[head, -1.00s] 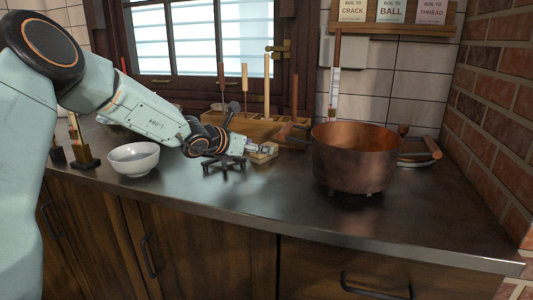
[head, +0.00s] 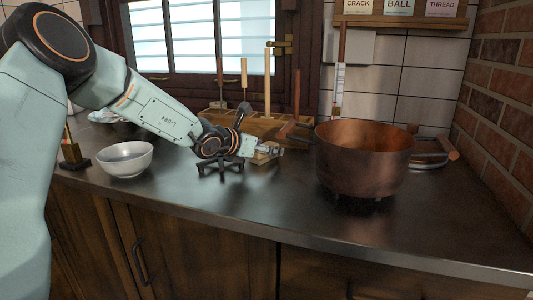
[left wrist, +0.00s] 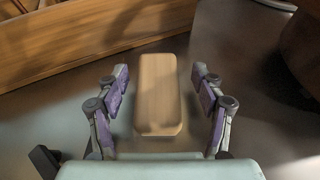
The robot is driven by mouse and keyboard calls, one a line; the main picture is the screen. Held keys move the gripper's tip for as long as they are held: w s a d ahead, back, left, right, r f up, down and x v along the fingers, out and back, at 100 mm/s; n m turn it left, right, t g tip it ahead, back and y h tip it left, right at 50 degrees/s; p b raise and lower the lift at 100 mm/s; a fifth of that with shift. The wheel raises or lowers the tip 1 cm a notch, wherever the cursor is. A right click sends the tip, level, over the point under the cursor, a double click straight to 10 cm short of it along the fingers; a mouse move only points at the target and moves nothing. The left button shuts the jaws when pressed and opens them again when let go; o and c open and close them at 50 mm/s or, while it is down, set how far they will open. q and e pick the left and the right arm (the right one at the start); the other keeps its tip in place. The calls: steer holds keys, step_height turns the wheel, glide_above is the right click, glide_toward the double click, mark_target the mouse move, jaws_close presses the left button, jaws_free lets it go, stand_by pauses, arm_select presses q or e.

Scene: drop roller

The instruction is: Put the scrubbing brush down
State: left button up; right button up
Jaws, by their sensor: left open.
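The scrubbing brush (left wrist: 158,95) shows as a pale wooden block in the left wrist view. It appears to lie on the dark counter; its bristles are hidden. My left gripper (left wrist: 160,76) is open, with one finger on each side of the block and a visible gap on both sides. In the head view the brush (head: 262,158) is a small light shape at the gripper's tip, partly covered by the fingers. My right gripper is in neither view.
A copper pot (head: 365,165) stands to the right of the brush. A wooden rack (head: 245,126) with upright handled tools is behind it. A white bowl (head: 125,160) is to the left. The front of the counter (head: 270,215) is clear.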

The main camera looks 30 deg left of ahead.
arm_select(q)
steer(key=shift+s+r, duration=0.1)
steer(key=shift+s, duration=0.1)
steer(key=shift+a, duration=0.15)
steer(key=shift+c, duration=0.2)
steer(key=shift+w+f, duration=0.25)
steer(key=shift+f, duration=0.05)
steer(key=c, duration=0.3)
steer(key=shift+s+r, duration=0.2)
steer(key=shift+s, duration=0.05)
steer(key=c, duration=0.4)
steer(key=shift+w+f, duration=0.1)
steer(key=shift+w, duration=0.05)
steer(key=c, duration=0.4)
steer(key=shift+c, duration=1.2)
step_height(320, 180, up, 9)
steer(key=p, duration=0.4)
steer(key=shift+f, duration=0.1)
steer(key=shift+r+p, duration=0.4)
steer(key=shift+r, duration=0.25)
